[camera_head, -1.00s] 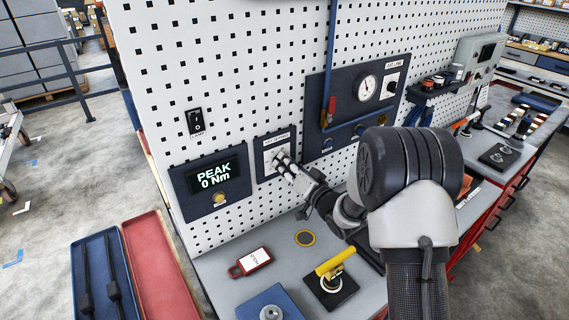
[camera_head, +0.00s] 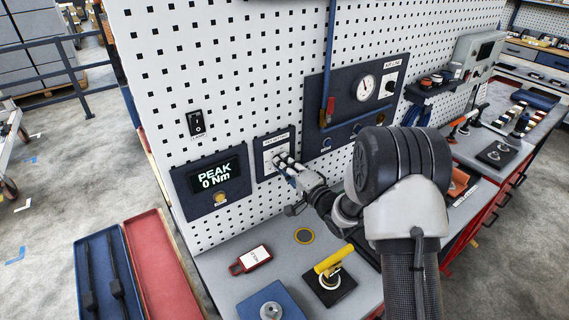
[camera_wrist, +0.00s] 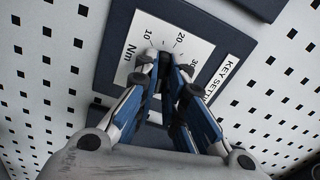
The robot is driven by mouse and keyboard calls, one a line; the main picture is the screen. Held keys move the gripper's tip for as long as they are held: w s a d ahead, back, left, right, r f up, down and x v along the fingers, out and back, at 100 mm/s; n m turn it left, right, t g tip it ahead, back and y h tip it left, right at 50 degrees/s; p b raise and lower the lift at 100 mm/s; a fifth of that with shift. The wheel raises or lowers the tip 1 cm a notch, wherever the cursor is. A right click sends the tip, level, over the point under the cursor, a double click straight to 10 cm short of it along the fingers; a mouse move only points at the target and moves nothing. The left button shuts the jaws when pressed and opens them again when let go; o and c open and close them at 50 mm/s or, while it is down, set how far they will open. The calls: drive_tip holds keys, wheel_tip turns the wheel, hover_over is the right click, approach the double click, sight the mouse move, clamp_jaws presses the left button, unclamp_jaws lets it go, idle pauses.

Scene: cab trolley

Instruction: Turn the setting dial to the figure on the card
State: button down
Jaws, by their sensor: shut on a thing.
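The setting dial's panel (camera_head: 261,170) is a dark plate with a white scale face on the pegboard, left of my arm. In the wrist view the white scale face (camera_wrist: 131,62) shows "Nm" and the figures 10, 20 and 30, with a "KEY SET..." label beside it. My gripper (camera_head: 281,159) is at this face, shut on the dial; its fingertips (camera_wrist: 168,62) hide the dial and most of any pointer. I cannot tell the setting. A red tag with a white card (camera_head: 254,257) lies on the bench; its writing is too small to read.
A display (camera_head: 214,176) left of the dial reads "PEAK 0 Nm", with a yellow button below. A switch (camera_head: 196,123) sits above it. A gauge panel (camera_head: 352,100) is to the right. A yellow-handled tool (camera_head: 333,260) stands on the bench below.

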idle(0.5)
drive_tip(key=c, duration=1.7)
unclamp_jaws()
drive_tip(key=shift+d, duration=0.1)
drive_tip(key=v, duration=1.2)
